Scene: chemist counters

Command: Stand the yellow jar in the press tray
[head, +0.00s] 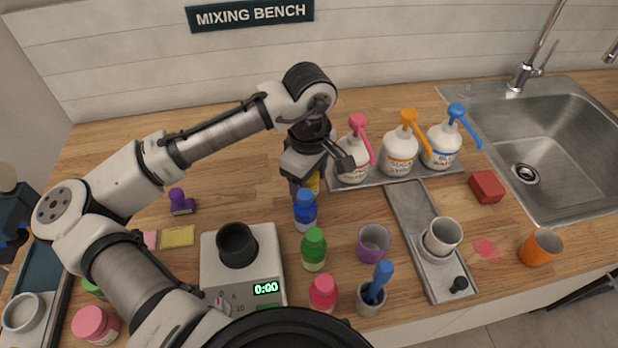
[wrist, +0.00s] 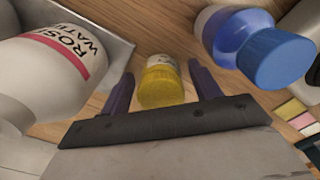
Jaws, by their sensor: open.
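The yellow jar (head: 314,183) stands on the wooden counter beside the pump bottles, mostly hidden behind my gripper in the head view. In the wrist view the yellow jar (wrist: 162,84) shows its ridged lid between the two fingers. My gripper (head: 303,183) is open and low over the jar, with a finger on each side; I cannot tell whether either touches it. A narrow metal tray (head: 409,203) at the right, seemingly the press tray, has a bare back part. A pale cup (head: 443,235) in a round holder and a black knob (head: 459,284) are at its front.
A blue jar (head: 305,213) stands just in front of my gripper. Pump bottles (head: 397,155) stand on a tray close to its right. A green jar (head: 314,250), a purple cup (head: 373,243) and a scale (head: 262,246) stand nearer. A red block (head: 486,187) lies by the sink.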

